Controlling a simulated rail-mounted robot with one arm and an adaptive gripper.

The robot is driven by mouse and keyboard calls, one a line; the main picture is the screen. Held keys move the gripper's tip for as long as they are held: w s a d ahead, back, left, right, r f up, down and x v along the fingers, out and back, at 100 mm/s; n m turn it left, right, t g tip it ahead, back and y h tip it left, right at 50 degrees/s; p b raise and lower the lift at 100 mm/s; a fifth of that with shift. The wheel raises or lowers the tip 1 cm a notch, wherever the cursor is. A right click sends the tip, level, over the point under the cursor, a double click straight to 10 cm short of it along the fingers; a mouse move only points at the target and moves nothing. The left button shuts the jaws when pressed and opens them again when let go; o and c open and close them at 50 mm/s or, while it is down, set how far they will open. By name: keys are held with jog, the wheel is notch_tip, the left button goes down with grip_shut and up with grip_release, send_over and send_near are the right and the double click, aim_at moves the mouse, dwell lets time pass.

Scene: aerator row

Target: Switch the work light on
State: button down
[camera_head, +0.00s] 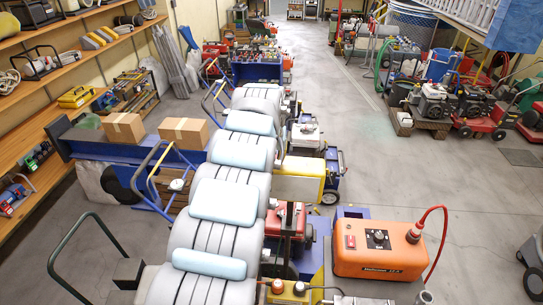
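I cannot make out for certain which thing is the work light. An orange box (380,262) stands at the lower right, with a red switch (351,242) and a round black knob (378,237) on its top. A red cable (441,245) loops from a red plug at its right end down to the floor side. I cannot read whether the switch is on or off. No lit lamp can be told apart. My gripper is not recognisable in this view.
A row of grey rounded housings with light blue pads (230,200) runs up the middle. Two cardboard boxes (124,127) (184,131) sit left of it. Wooden shelves (40,110) line the left wall. Red machines (478,110) stand at the right. The floor aisle (390,160) right of centre is clear.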

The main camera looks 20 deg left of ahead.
jog(key=c, duration=1.7)
grip_release()
jog(key=shift+w+d+r, duration=0.3)
jog(key=shift+w+r, duration=0.1)
jog(key=shift+r, duration=0.1)
jog(key=o, duration=0.4)
jog(key=shift+w+d, duration=0.1)
jog(key=o, duration=0.5)
jog(key=shift+f, duration=0.1)
jog(key=shift+c, duration=0.2)
jog(key=shift+v, duration=1.35)
jog(key=v, duration=0.9)
